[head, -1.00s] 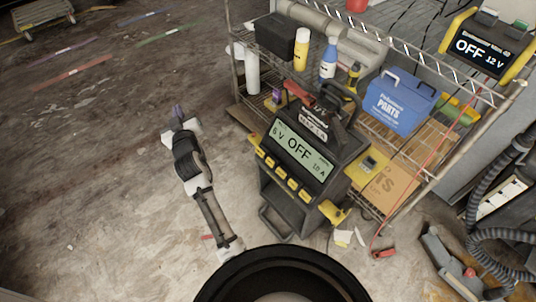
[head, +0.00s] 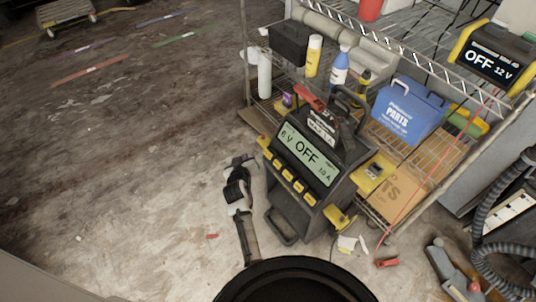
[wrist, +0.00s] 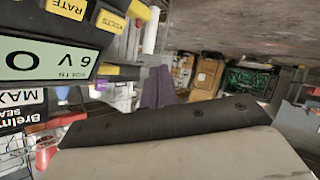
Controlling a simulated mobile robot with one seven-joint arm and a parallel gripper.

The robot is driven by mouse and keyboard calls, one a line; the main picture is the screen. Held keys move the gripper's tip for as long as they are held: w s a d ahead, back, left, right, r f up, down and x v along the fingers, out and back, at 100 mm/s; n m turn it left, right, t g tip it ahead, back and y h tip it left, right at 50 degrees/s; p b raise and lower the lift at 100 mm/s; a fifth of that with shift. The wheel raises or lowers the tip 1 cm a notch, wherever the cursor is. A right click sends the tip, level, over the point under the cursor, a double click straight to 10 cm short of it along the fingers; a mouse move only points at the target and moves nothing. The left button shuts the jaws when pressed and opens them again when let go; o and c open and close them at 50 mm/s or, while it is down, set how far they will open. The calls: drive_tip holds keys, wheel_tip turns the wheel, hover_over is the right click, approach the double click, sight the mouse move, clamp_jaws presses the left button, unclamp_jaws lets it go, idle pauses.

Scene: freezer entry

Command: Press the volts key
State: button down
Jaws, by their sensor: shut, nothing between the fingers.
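The charger (head: 317,150) stands on the floor in front of the wire shelf, its lit display (head: 306,155) reading 6 V, OFF and 10 A. A row of yellow keys runs below the display. The volts key (head: 267,154) is at the row's left end, its lettering too small to read in the head view. In the wrist view, which is upside down, the yellow VOLTS key (wrist: 111,21) is legible beside the RATE key (wrist: 67,8). My gripper (head: 246,160) is left of the charger, near that end. Its purple fingers (wrist: 157,88) are closed, empty and appear apart from the key.
The wire shelf behind holds spray bottles, a black bin (head: 290,42) and a blue parts box (head: 408,108). Another charger (head: 492,56) reading OFF 12 V sits on the upper right. The floor at left is open.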

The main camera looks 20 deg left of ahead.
sight(265, 152)
drive_tip(key=w+d+f+b, duration=0.2)
drive_tip(key=w+d+f, duration=0.2)
drive_tip(key=w, duration=0.2)
drive_tip(key=shift+d+f, duration=0.3)
idle(2.2)
drive_tip(key=shift+w+d+f, duration=0.2)
drive_tip(key=shift+w+d, duration=0.05)
drive_tip(key=shift+w+d+f, duration=0.2)
drive_tip(key=shift+w+f, duration=0.05)
drive_tip(key=shift+w, duration=0.05)
idle(1.0)
drive_tip(key=shift+s+a+r, duration=0.45)
drive_tip(key=shift+s, duration=0.15)
drive_tip(key=shift+s+a+r+p, duration=0.3)
drive_tip(key=shift+s+a+r, duration=0.4)
drive_tip(key=shift+s, duration=0.15)
drive_tip(key=shift+s+a+r+p, duration=0.3)
drive_tip(key=shift+s+a+r, duration=0.35)
drive_tip(key=shift+s, duration=0.15)
